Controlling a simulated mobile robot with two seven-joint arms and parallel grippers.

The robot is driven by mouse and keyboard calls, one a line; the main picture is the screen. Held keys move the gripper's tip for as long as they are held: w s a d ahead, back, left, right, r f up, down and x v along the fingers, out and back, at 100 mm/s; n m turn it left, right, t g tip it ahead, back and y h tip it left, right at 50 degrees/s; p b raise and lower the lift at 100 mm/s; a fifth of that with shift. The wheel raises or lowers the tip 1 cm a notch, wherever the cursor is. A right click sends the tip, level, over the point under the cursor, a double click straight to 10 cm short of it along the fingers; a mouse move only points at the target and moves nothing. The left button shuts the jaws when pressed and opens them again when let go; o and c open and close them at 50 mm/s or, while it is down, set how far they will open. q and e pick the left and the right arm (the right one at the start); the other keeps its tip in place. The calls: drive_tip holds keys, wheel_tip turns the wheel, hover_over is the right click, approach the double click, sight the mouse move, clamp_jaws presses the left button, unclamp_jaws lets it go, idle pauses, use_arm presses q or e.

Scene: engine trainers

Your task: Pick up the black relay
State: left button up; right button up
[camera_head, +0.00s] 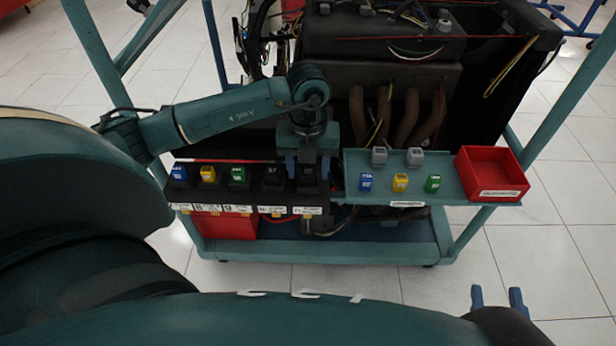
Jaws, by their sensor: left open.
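My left gripper (308,170) points down over the right end of the dark relay rack (290,198). Its fingers are open on either side of a black block (308,180) in the rack's rightmost place; contact cannot be told. Another black relay (273,178) sits in the place just left of it, beside the left finger. Blue (179,175), yellow (208,175) and green (237,177) relays stand further left in the same row. My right gripper (497,298) is open and empty at the bottom right, over the floor, away from the rack.
A teal shelf (460,187) right of the rack holds loose blue (366,182), yellow (400,182) and green (433,183) relays, two grey ones (378,156) and a red bin (492,174). The engine (385,75) stands behind. Teal frame posts (98,55) rise at both sides.

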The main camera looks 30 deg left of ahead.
sight(308, 172)
use_arm(q)
drive_tip(key=c, duration=1.1)
drive_tip(key=shift+o, duration=0.2)
drive_tip(key=shift+r, duration=0.15)
drive_tip(key=shift+r, duration=0.4)
wheel_tip(308, 172, up, 9)
drive_tip(key=p, duration=0.2)
drive_tip(key=shift+p, duration=0.35)
use_arm(e)
drive_tip(key=shift+s+d+f+m+g+h, duration=0.1)
drive_tip(key=shift+d+m+g+h, duration=0.2)
drive_tip(key=shift+g, duration=0.2)
drive_tip(key=shift+s+d+f+m+g+h, duration=0.1)
drive_tip(key=shift+d+m+g+h, duration=0.1)
drive_tip(key=shift+g+h, duration=0.25)
